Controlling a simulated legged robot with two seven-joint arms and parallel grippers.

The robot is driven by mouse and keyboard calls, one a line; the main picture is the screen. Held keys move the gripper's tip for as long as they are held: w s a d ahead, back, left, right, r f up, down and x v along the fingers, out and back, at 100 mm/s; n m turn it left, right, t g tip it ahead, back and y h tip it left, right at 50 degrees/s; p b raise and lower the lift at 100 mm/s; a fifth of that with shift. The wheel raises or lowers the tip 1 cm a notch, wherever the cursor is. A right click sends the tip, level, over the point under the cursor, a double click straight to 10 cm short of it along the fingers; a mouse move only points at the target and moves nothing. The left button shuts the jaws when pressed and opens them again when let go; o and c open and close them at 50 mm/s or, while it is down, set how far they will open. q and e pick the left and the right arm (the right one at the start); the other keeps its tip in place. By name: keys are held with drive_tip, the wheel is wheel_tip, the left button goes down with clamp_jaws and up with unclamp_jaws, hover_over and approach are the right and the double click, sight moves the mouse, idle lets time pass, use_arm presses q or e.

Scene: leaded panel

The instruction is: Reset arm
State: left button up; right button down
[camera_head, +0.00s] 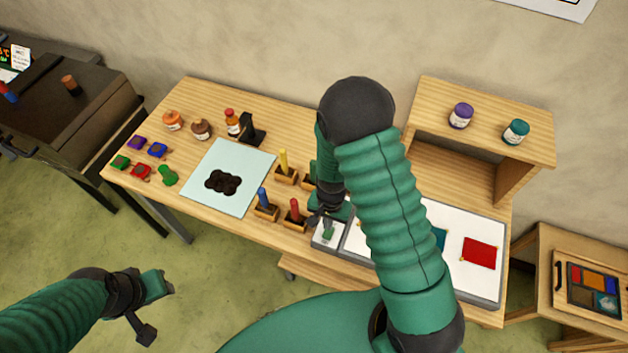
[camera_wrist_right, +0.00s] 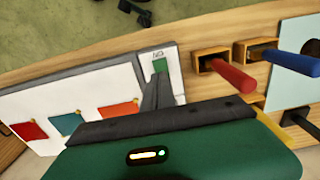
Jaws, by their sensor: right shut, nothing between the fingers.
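My right arm reaches across the middle of the head view, and its gripper (camera_head: 325,215) is low over the table beside the tool holders. In the right wrist view its fingers (camera_wrist_right: 157,90) are together and empty, in front of a small white pad with a green piece (camera_wrist_right: 160,66). Whether they touch the pad cannot be told. My left gripper (camera_head: 150,309) is off the table's front edge at lower left, its fingers apart and empty; its dark end shows in the right wrist view (camera_wrist_right: 136,12).
The table holds a light blue sheet (camera_head: 235,160) with a dark lump (camera_head: 223,182), a red-handled tool (camera_head: 294,209), a blue-handled tool (camera_head: 263,198), several coloured pieces and jars. A white panel (camera_head: 470,284) with a red square (camera_head: 479,253) lies right, below a raised shelf (camera_head: 485,115).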

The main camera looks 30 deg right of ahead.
drive_tip(key=shift+a, duration=0.15)
drive_tip(key=s+a+r+n+t+b, duration=0.2)
drive_tip(key=s+a+n+b, duration=0.2)
drive_tip(key=n+b, duration=0.6)
drive_tip(key=b, duration=0.6)
drive_tip(key=shift+s+a+t, duration=0.2)
drive_tip(key=shift+s+t, duration=0.05)
drive_tip(key=shift+t, duration=0.05)
drive_tip(key=shift+w, duration=0.1)
